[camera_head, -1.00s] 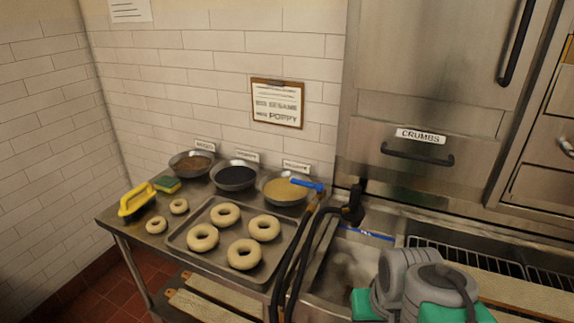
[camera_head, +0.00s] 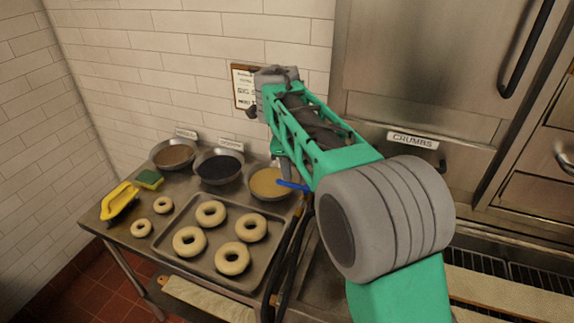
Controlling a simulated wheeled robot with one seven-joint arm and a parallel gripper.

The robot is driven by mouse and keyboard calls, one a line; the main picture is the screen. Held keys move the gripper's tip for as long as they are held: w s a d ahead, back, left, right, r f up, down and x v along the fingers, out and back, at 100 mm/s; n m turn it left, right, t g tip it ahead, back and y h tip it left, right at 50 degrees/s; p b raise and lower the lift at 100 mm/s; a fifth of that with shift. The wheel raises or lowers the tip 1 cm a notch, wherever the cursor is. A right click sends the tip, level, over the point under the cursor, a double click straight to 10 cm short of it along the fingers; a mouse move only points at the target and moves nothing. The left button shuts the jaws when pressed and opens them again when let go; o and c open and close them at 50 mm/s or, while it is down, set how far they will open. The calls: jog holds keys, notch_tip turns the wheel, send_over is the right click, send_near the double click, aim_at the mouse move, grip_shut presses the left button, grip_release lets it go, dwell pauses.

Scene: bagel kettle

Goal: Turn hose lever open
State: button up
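The blue hose lever (camera_head: 292,186) sticks out to the left at the top of the hose, by the right rim of the yellow-seed bowl. Its right end is close to or behind my arm. Black hoses (camera_head: 285,255) run down below it along the table's right side. My gripper (camera_head: 286,168) hangs below the far end of my green and grey arm, just above and left of the lever in the picture. It is small and partly covered by the arm, so its fingers are unclear. I cannot tell whether it touches the lever.
A tray (camera_head: 172,257) of bagels lies left of the hoses. The yellow-seed bowl (camera_head: 268,183), a dark-seed bowl (camera_head: 219,168) and a brown-filled bowl (camera_head: 173,155) stand along the wall. A steel cabinet (camera_head: 430,60) stands right.

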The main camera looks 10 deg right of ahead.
aim_at(288, 183)
jog(key=w+f, duration=0.1)
jog(key=f, duration=0.1)
jog(key=f+m, duration=0.1)
jog(key=f, duration=0.1)
jog(key=w+f+m+p, duration=0.1)
jog(key=f, duration=0.2)
jog(key=shift+w+d, duration=0.15)
jog(key=shift+w, duration=0.2)
jog(key=shift+c, duration=0.4)
grip_shut()
dwell(0.6)
